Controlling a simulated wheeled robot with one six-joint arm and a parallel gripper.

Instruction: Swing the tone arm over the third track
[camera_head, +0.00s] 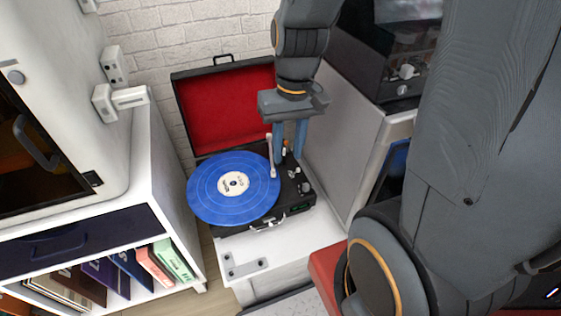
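A record player in an open case with a red-lined lid (230,105) stands on a white stand. A blue record (210,203) with a white centre label lies on it. The white tone arm (271,157) runs along the right side of the record, its lower end at the record's right edge. My gripper (289,158) points down over the right part of the player, its two blue fingers spaced apart, close beside the tone arm's upper part. Whether a finger touches the tone arm, I cannot tell.
A white shelf with books and sleeves (120,270) stands at the left, below a white cabinet with a dark door (45,140). A grey-sided machine (345,130) stands close on the right.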

